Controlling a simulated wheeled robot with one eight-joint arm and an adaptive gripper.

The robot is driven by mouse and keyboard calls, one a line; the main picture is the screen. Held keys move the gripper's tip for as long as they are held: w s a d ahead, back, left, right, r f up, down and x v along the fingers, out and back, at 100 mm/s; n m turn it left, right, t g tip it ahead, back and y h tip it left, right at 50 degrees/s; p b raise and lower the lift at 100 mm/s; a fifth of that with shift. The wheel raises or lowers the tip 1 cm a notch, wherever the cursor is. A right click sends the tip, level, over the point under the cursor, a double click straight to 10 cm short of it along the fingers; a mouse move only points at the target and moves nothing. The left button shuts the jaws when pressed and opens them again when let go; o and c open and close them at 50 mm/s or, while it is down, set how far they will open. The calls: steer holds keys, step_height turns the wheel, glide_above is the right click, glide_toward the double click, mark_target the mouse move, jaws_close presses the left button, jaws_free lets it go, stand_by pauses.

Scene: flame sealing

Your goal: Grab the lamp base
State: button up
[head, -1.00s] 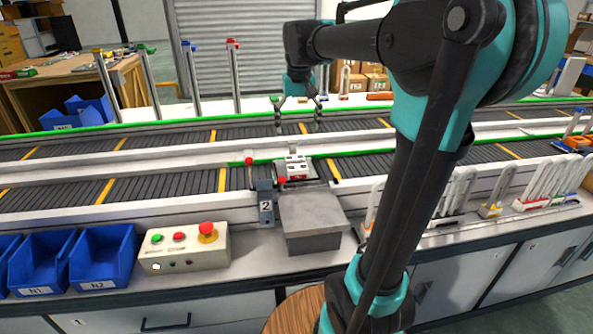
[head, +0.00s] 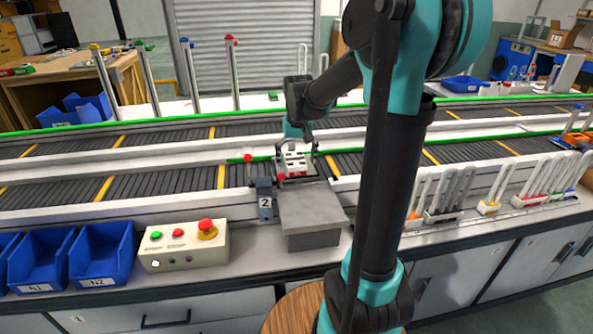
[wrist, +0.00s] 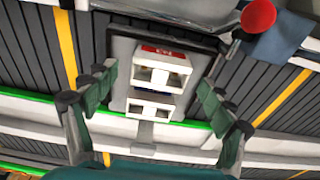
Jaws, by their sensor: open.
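The lamp base (head: 292,163), a small white block with square openings and a red label, sits on a dark plate at the conveyor station behind the grey block. In the wrist view the lamp base (wrist: 160,72) lies between my fingers, with clear gaps on both sides. My gripper (head: 296,160) is open and low over it, pointing down; in the wrist view my gripper (wrist: 156,82) has one green-padded finger on each side. I see no contact between the fingers and the lamp base.
A red-tipped post (head: 248,158) stands just left of the lamp base, close to my gripper. The grey block (head: 312,208) is in front.

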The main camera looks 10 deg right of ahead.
steer(key=shift+w+f, duration=0.15)
steer(key=shift+f, duration=1)
steer(key=c, duration=1.2)
steer(key=shift+c, duration=0.2)
